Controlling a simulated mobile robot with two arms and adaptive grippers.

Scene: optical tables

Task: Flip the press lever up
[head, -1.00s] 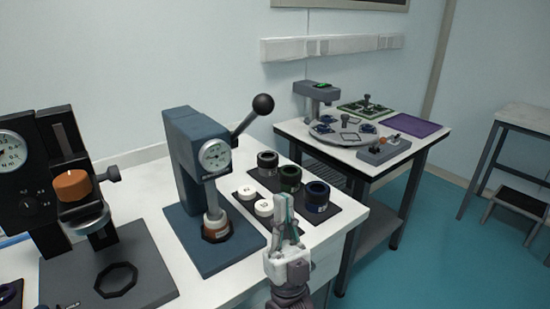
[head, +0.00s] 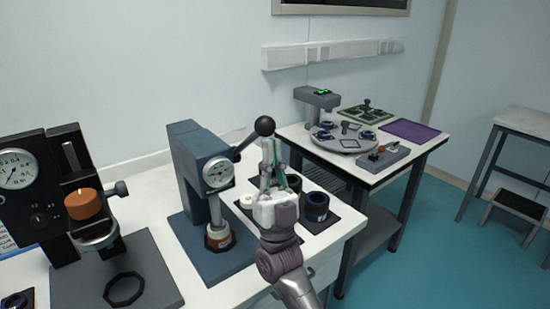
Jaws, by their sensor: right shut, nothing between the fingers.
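The blue-grey press (head: 190,165) stands on its base plate on the white table, with a round dial on its front. Its lever (head: 245,142) slants up to the right and ends in a black ball knob (head: 264,126). My right gripper (head: 271,150) is shut and empty, pointing up just below and beside the knob. It overlaps the knob's lower edge in view; I cannot tell whether they touch. My left gripper is not in view.
Dark jars, one of them blue-black (head: 316,206), and a white cap (head: 247,201) sit on mats around my right gripper. A black device with a dial (head: 40,190) stands at left. A second table (head: 365,162) holds a round grey fixture.

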